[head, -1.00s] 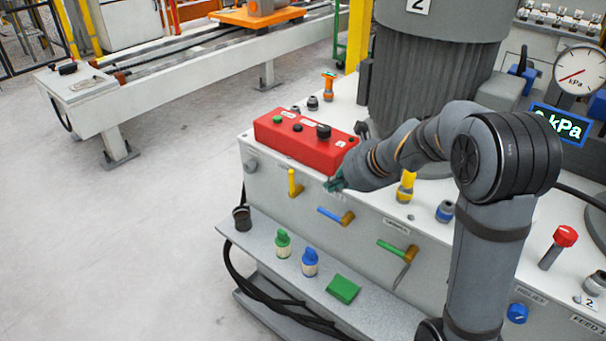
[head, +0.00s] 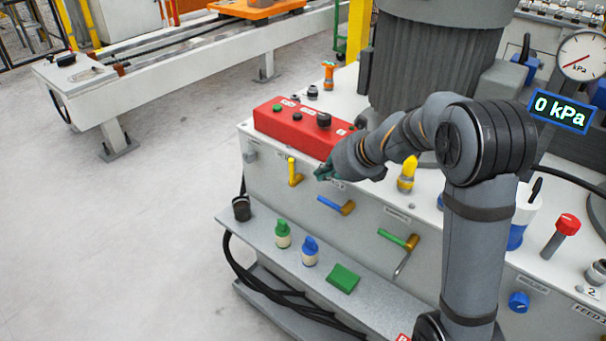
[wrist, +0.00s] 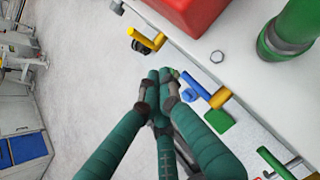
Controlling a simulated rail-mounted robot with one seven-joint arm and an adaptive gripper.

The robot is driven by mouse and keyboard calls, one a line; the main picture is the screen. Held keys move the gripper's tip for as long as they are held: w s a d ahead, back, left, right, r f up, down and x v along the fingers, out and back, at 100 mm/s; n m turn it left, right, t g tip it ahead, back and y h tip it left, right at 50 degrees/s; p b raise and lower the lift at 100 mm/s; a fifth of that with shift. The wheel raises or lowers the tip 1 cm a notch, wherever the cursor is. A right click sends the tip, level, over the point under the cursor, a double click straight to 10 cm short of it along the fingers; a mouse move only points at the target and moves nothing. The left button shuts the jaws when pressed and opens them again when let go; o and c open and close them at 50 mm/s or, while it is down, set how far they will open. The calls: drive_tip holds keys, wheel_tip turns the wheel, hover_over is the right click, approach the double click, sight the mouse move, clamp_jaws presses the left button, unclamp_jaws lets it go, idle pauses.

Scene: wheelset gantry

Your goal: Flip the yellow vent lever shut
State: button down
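The yellow vent lever (head: 293,172) is on the front face of the white cabinet (head: 270,160), at the left of a row of levers. Its handle stands upright from a brass-coloured pivot. In the wrist view the yellow lever (wrist: 143,39) lies beyond my fingertips, slightly left. My gripper (head: 324,172) is just right of the lever in the head view, apart from it. In the wrist view my gripper's teal fingers (wrist: 161,76) come together at the tips with nothing visible between them.
A blue lever (head: 330,204) and a green lever (head: 393,238) sit to the right on the same face. A red control box (head: 300,128) stands on top. A shelf below holds green and blue bottles. A display (head: 561,110) reads 0 kPa.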

drive_tip(key=w+a+f, duration=0.4)
drive_tip(key=w+a, duration=0.1)
drive_tip(key=w, duration=0.1)
drive_tip(key=shift+a+f, duration=0.2)
drive_tip(key=shift+f, duration=0.1)
drive_tip(key=shift+r+p, duration=0.1)
drive_tip(key=shift+p, duration=0.5)
